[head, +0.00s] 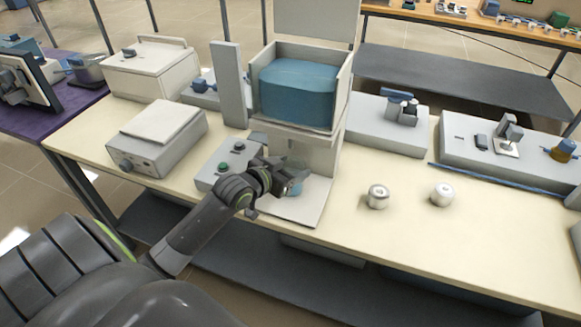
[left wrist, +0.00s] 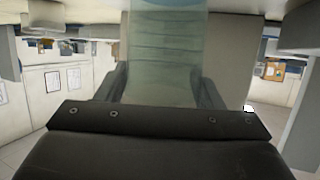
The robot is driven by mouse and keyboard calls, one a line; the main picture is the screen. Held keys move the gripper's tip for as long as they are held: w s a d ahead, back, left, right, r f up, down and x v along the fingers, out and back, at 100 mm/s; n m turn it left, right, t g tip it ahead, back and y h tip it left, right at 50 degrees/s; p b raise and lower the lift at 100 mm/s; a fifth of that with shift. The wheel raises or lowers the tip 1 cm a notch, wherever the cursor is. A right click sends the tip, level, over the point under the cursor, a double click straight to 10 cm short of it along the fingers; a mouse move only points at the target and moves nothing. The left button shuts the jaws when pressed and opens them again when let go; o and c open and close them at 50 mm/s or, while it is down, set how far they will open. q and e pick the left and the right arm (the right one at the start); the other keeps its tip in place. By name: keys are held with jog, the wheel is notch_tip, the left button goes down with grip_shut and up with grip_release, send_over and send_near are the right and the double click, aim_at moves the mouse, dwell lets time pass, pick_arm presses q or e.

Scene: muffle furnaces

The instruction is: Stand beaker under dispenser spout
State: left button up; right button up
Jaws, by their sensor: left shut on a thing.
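The dispenser has a blue tank (head: 298,92) in a grey housing, over a pale body (head: 318,155) and a flat base plate (head: 312,208) on the bench. I cannot make out its spout. My left gripper (head: 283,181) reaches in from the left, low in front of the dispenser body and over the base plate. It is shut on a translucent bluish beaker (head: 295,188), mostly hidden behind the fingers. The beaker (left wrist: 162,60) fills the space between both fingers in the left wrist view. I cannot tell whether it touches the plate. My right gripper is out of view.
A grey box with green buttons (head: 222,162) stands left of the dispenser, beside my left arm. A scale-like box (head: 158,138) is farther left. Two small metal pots, one left (head: 377,197) and one right (head: 442,194), stand to the right. The front right bench is clear.

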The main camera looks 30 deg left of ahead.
pick_arm(q)
jog(key=o, duration=1.2)
jog(key=shift+f, duration=0.1)
jog(key=shift+r, duration=0.2)
jog(key=shift+s+a, duration=0.1)
jog(key=shift+s, duration=0.2)
jog(key=p+v, duration=0.1)
jog(key=v, duration=1)
jog(key=shift+s, duration=0.2)
